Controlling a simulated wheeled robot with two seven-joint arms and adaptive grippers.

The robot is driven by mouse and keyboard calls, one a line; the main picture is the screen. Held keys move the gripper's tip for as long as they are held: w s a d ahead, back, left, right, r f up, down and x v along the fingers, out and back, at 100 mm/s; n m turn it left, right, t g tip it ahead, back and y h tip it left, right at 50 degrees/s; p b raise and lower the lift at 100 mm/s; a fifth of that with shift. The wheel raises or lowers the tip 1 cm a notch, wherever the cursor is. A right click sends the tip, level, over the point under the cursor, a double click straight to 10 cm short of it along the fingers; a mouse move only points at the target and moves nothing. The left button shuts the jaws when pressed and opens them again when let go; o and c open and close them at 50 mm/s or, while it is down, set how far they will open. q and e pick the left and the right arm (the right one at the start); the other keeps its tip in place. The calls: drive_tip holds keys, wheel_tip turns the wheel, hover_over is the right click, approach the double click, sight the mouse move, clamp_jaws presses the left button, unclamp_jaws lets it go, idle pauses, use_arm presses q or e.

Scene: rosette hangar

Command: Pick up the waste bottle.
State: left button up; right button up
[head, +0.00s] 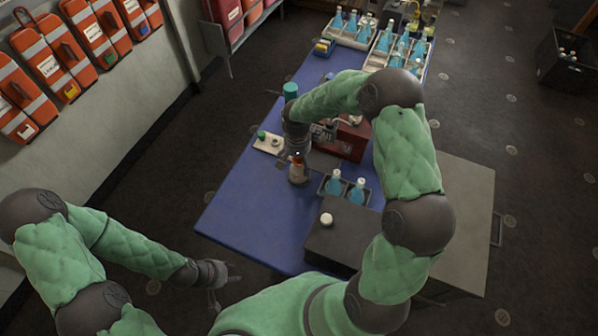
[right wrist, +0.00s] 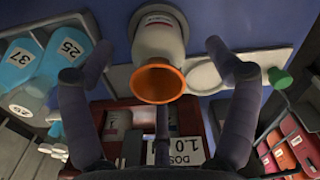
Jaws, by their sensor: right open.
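The likely waste bottle (right wrist: 160,42) is pale, with a red-marked label and a wide orange mouth; its label is unreadable. It shows in the right wrist view at top centre, between the spread fingers of my right gripper (right wrist: 158,52), with gaps at both sides. In the head view the bottle (head: 298,173) stands on the blue mat, just below my right gripper (head: 298,150). My right gripper is open and empty. My left gripper (head: 222,284) is open and empty at lower left, off the table's near left edge.
A rack of blue bottles (head: 345,188) and a dark box (head: 345,235) with a white knob stand right of the bottle. A red dosing device (head: 354,138) is behind it. A white tray (head: 268,143) is at left. The blue mat's front left (head: 240,215) is clear.

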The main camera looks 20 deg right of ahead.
sight(299, 163)
drive_tip(key=f, duration=0.1)
drive_tip(key=f+b, duration=0.1)
drive_tip(key=f, duration=0.3)
drive_tip(key=shift+w+d+f+b, duration=0.1)
drive_tip(key=shift+w+d+b, duration=0.1)
drive_tip(key=shift+d+b, duration=0.15)
drive_tip(key=c, duration=1.3)
